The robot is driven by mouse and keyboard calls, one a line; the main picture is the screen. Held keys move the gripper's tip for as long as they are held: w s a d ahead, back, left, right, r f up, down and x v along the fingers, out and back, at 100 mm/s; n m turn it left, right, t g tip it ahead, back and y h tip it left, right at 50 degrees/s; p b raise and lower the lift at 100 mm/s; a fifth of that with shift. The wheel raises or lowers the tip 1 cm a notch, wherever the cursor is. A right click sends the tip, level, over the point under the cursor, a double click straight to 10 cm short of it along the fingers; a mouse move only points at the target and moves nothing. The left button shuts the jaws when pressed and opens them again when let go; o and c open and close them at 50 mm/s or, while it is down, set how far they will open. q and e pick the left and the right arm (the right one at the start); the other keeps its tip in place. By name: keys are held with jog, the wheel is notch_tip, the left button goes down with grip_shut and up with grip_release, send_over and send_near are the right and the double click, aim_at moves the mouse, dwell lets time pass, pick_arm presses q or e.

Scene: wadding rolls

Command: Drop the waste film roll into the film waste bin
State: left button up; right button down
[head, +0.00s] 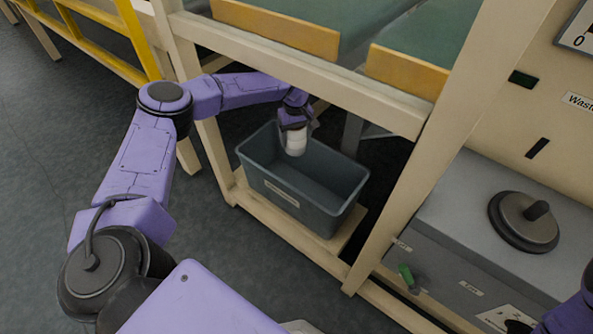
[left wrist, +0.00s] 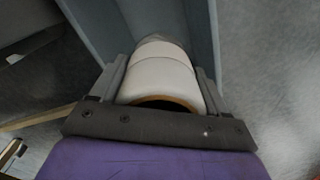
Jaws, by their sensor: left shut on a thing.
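My left gripper (head: 293,124) reaches under the frame's beam and is shut on a white film roll (head: 296,142). In the left wrist view the roll (left wrist: 163,80) sits between the two fingers of the gripper (left wrist: 160,95), with a brown core edge showing at its near end. The dark grey bin (head: 290,188) stands on a low wooden shelf inside the frame. The roll hangs over the bin's open top, near its back wall. The bin has a small pale label on its front, too small to read. My right gripper is out of view.
A beige frame post (head: 405,190) and an upper beam (head: 300,70) border the bin's opening. A grey cabinet with a black round knob (head: 525,220) stands at the right. A yellow rail (head: 85,40) is at the upper left. The floor at left is clear.

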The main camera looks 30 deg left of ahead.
pick_arm(q)
notch_tip(320, 180, down, 6)
jog(key=b, duration=0.4)
jog(key=shift+r, duration=0.15)
jog(key=o, duration=1.2)
jog(key=shift+c, duration=0.2)
notch_tip(320, 180, up, 8)
jog(key=shift+f, duration=0.25)
